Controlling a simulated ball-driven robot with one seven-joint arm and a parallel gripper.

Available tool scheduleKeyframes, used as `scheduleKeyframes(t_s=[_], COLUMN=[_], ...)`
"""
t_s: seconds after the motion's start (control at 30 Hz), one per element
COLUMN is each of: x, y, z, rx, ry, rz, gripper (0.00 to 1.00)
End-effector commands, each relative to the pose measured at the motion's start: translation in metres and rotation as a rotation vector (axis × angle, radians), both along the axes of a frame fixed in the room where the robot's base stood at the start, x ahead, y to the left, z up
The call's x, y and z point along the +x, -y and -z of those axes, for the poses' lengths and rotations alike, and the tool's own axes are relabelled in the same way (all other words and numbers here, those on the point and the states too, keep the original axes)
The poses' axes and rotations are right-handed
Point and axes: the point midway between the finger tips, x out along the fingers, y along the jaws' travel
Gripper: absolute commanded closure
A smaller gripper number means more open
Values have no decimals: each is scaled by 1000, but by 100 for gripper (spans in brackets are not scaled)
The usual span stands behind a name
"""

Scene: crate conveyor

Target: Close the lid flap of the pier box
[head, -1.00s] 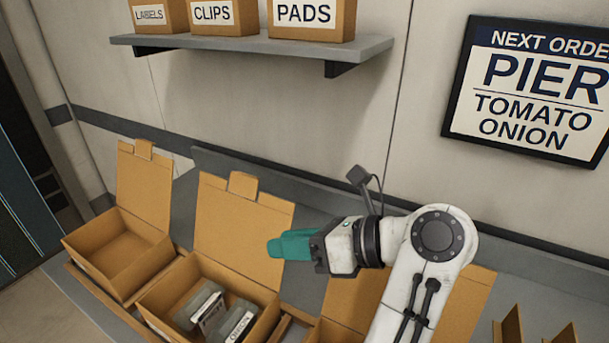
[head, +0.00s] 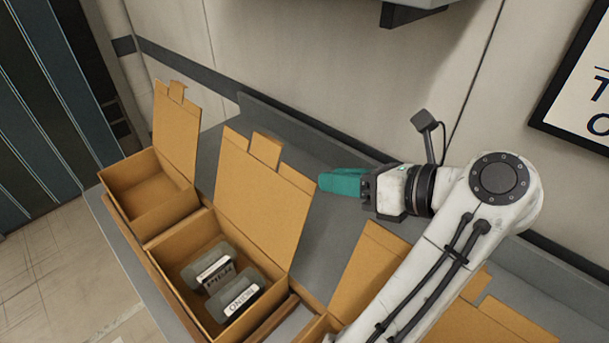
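The box with the grey packs, whose front label I cannot read (head: 182,298), stands open in the middle of the row. Its lid flap (head: 262,205) is raised and leans back, with a small tab (head: 266,149) at its top. Inside lie two grey packs: one label reads ONION (head: 243,298), the other (head: 216,274) is hard to read. My gripper (head: 340,183) has teal fingers pressed together with no gap visible. It points left, just right of the flap's upper edge and seemingly behind it; I cannot tell whether it touches.
An empty open box (head: 150,205) with a raised flap stands to the left. More cardboard flaps (head: 372,262) show to the right, partly behind my arm. A grey shelf (head: 420,8) overhangs above. The wall is close behind the counter (head: 330,160).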

Motion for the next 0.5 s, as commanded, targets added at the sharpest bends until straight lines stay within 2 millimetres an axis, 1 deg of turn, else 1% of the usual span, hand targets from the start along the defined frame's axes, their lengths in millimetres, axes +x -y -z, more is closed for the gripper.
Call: scheduleKeyframes(t_s=[0.03,0.2,0.4,0.5], x=[4,19,31,35], y=[-10,-36,-57,-63], z=[6,15,25,28], rx=[5,-1,-1,-1], ry=[-1,-3,-2,-1], rz=[-4,-4,-1,0], gripper=[70,70,70,70])
